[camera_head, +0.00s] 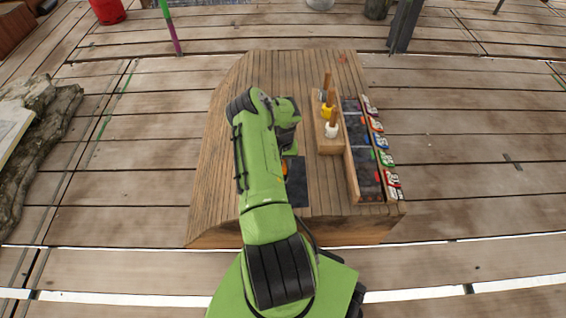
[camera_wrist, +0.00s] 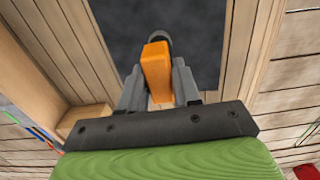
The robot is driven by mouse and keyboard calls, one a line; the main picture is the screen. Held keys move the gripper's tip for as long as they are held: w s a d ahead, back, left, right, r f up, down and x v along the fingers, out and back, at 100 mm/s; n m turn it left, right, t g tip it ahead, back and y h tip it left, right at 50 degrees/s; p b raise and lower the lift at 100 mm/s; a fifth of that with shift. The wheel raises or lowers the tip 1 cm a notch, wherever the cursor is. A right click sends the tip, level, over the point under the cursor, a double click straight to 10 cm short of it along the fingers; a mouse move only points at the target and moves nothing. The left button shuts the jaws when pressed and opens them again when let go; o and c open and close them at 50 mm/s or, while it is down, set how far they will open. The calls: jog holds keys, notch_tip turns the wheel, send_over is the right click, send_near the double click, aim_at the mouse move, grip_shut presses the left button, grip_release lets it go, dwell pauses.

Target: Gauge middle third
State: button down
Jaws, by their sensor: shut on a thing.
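My gripper (camera_wrist: 158,85) is shut on an orange block-like piece (camera_wrist: 156,68), which stands between the two grey fingers in the wrist view. A dark rounded end shows just beyond the orange piece. Behind it lies a dark grey mat or panel (camera_wrist: 195,35). I cannot tell whether the piece touches it. In the head view my arm hides most of the gripper. A bit of orange (camera_head: 285,168) shows beside the arm, over the dark panel (camera_head: 299,185) on the wooden bench. Which thing is the gauge I cannot tell.
On the bench (camera_head: 225,170), right of my arm, a wooden rack (camera_head: 330,147) holds upright wooden-handled tools with yellow and white parts. Beside it is a long tray (camera_head: 353,178) with dark panels and several coloured items. The bench's left side is clear. A rock (camera_head: 45,140) lies far left.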

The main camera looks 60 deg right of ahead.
jog(key=shift+r+p, duration=1.65)
jog(key=shift+r, duration=0.9)
jog(key=shift+f, duration=0.2)
jog(key=shift+f+b, duration=1.7)
jog(key=shift+f, duration=0.55)
jog(key=c, duration=0.7)
grip_release()
jog(key=shift+r, duration=0.15)
